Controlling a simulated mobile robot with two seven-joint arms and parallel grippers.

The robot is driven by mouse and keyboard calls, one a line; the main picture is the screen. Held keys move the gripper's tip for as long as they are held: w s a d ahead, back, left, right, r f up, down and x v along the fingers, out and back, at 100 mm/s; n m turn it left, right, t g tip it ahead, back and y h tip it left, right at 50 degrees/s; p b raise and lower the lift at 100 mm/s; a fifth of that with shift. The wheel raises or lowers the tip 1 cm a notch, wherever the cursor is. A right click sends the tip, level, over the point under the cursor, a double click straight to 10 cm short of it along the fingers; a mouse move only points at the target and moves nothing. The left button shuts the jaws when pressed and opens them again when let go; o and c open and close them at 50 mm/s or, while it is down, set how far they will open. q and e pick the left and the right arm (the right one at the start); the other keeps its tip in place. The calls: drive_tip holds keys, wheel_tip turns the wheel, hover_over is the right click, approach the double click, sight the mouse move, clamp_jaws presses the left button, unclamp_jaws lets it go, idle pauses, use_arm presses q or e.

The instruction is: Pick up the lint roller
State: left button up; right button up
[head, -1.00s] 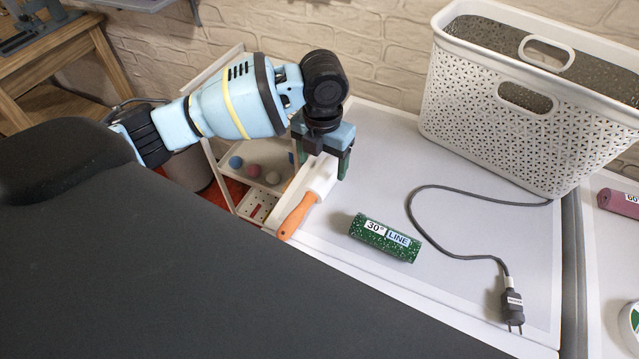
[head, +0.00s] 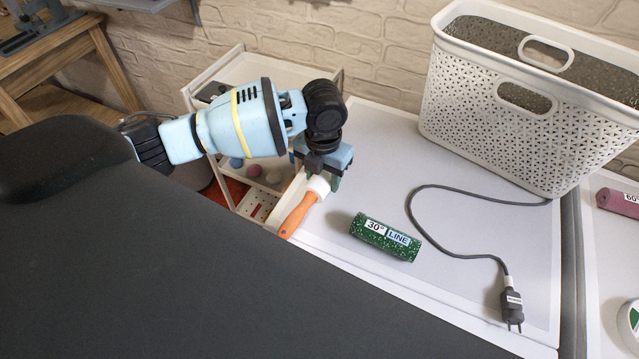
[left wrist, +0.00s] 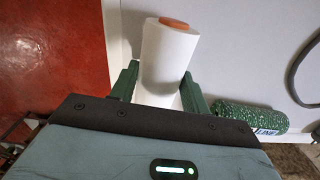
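The lint roller has an orange handle (head: 297,215) and a white roll, and it lies at the left edge of the white tabletop. My left gripper (head: 320,183) points down over the white part and hides most of it in the head view. In the left wrist view, the white roll (left wrist: 167,58) lies between the two green fingers (left wrist: 159,72), one on each side. The fingers are spread about as wide as the roll; I cannot tell if they touch it. My right gripper is not in view.
A green speckled cylinder (head: 385,238) lies just right of the roller. A grey cable with a plug (head: 511,303) curves across the table. A white basket (head: 530,110) stands at the back right. A white shelf cart (head: 262,68) stands behind my left arm.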

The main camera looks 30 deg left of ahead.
use_arm(q)
drive_tip(key=c, duration=0.4)
drive_tip(key=shift+r, duration=0.1)
drive_tip(key=shift+r, duration=0.5)
wheel_tip(320, 180, up, 2)
drive_tip(key=shift+w+r, duration=0.1)
drive_tip(key=r, duration=0.2)
hover_over(291, 225)
drive_tip(key=s+d, duration=0.2)
drive_tip(key=s, duration=0.1)
drive_tip(key=shift+f+p, duration=0.15)
drive_tip(key=shift+p, duration=0.15)
drive_tip(key=shift+w, duration=0.2)
